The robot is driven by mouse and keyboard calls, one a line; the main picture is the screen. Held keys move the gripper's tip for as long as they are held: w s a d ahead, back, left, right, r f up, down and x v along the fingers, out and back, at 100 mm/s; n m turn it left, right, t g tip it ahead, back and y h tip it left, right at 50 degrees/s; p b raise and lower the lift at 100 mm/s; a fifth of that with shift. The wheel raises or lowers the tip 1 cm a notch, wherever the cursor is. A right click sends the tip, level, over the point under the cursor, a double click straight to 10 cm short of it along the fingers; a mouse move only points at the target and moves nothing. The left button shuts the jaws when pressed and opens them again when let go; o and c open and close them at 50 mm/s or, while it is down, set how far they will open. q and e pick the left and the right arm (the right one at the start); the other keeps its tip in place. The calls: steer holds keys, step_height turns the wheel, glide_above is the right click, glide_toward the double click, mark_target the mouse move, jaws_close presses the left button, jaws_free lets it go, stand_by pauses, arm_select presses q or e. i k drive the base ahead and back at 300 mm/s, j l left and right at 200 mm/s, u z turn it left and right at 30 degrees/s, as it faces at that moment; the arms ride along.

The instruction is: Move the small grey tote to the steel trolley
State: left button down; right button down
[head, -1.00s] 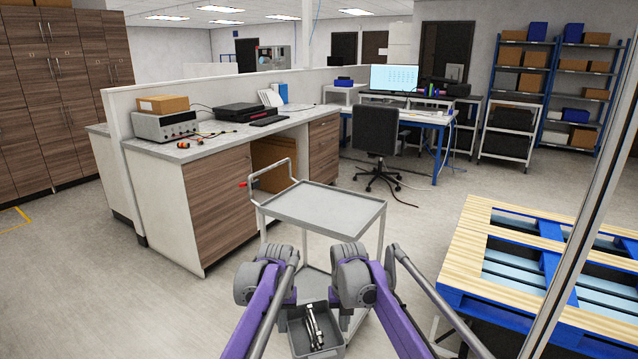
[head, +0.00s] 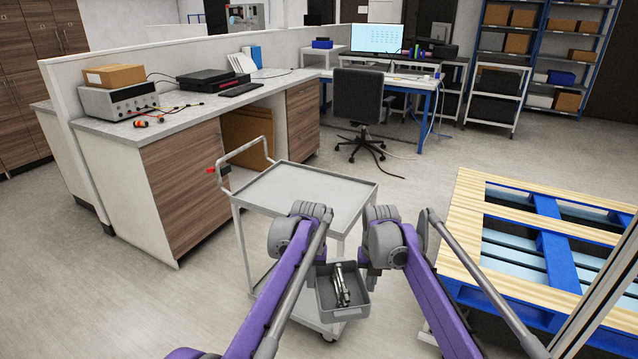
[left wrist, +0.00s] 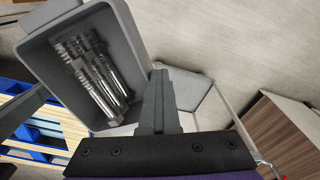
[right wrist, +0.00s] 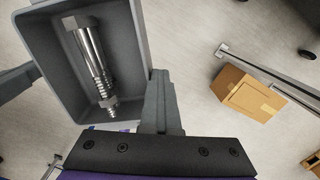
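The small grey tote (head: 325,299) holds several metal bolts (head: 342,284). It hangs between my two grippers in the head view, in front of the steel trolley's near side. My left gripper (left wrist: 158,100) is shut on one tote wall (left wrist: 128,25). My right gripper (right wrist: 160,100) is shut on the opposite wall (right wrist: 137,35). In the head view both grippers are largely hidden by my arms. The steel trolley (head: 300,185) stands just beyond the tote, its top tray empty and its push handle at the left. The tote is not on the top tray.
A blue and wooden pallet stack (head: 545,235) stands close at the right. A workbench (head: 150,125) with instruments is beyond the trolley at the left. An office chair (head: 360,100) stands behind it. The floor at the left front is clear.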

mark_target(305, 193)
steer(key=i+j+z, duration=0.25)
steer(key=i+j, duration=0.2)
steer(key=i+j+z, duration=0.25)
steer(key=i+j, duration=0.2)
steer(key=i+j+z, duration=0.25)
steer(key=j, duration=0.5)
steer(key=i+j+z, duration=0.2)
steer(key=j, duration=0.6)
steer(key=i+j+z, duration=0.1)
steer(key=j+z, duration=0.15)
steer(key=j, duration=0.55)
steer(key=j+z, duration=0.25)
steer(key=j, duration=0.55)
steer(key=i, duration=0.05)
